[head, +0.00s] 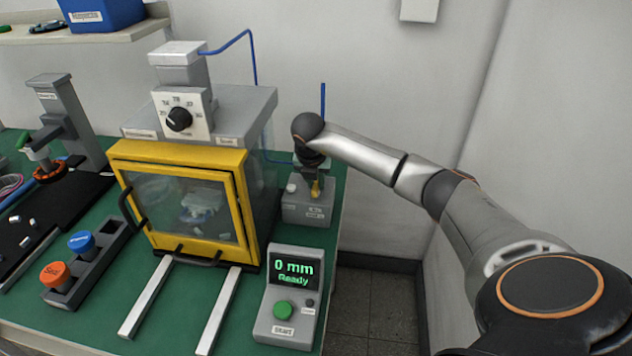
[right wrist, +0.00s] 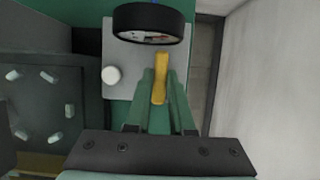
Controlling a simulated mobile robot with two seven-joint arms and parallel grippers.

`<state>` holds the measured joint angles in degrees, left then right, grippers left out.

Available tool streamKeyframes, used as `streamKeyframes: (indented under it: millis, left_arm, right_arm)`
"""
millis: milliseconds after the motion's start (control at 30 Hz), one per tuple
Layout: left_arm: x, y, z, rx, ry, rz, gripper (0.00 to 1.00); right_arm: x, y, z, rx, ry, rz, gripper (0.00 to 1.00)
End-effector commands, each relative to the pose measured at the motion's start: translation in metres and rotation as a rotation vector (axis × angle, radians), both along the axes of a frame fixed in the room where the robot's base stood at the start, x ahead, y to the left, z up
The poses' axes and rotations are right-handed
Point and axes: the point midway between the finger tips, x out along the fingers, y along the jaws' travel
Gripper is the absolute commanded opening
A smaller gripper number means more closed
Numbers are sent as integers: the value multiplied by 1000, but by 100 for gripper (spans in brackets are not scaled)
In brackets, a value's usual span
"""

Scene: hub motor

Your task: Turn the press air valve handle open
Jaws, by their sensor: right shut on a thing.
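The press air valve (head: 305,213) is a grey box at the back right corner of the green bench, with a yellow handle (head: 316,188). In the right wrist view the yellow handle (right wrist: 160,78) points along the picture's height, between the two fingers of my right gripper (right wrist: 161,98). The gripper is shut on it. In the head view my right wrist hangs over the valve and hides most of the gripper and the valve's top. A round black gauge (right wrist: 148,23) sits just beyond the handle. My left gripper is not in view.
The press (head: 200,160) with its yellow-framed door stands left of the valve. A control box (head: 288,290) reading "0 mm Ready" is in front. A white knob (right wrist: 111,75) sits beside the handle. The wall (head: 400,120) is behind; open floor lies right of the bench.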

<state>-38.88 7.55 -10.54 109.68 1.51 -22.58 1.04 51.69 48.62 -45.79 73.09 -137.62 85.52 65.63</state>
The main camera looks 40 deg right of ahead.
Motion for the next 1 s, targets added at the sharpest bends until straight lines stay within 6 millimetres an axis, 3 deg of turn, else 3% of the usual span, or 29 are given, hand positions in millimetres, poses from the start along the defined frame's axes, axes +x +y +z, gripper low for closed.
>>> streamKeyframes:
  millis: [333, 367, 600, 867, 1000]
  left_arm:
    - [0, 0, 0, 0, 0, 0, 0]
    - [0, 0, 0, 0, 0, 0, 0]
    - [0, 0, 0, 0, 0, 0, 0]
    - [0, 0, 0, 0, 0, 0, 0]
    - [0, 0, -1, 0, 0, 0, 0]
  right_arm:
    - [0, 0, 0, 1, -1, -6, 0]
    - [0, 0, 0, 1, -1, -6, 24]
    - [0, 0, 0, 0, 0, -4, 51]
    - [0, 0, 1, 0, 0, -3, 51]
    - [-2, 3, 11, 0, -4, -2, 51]
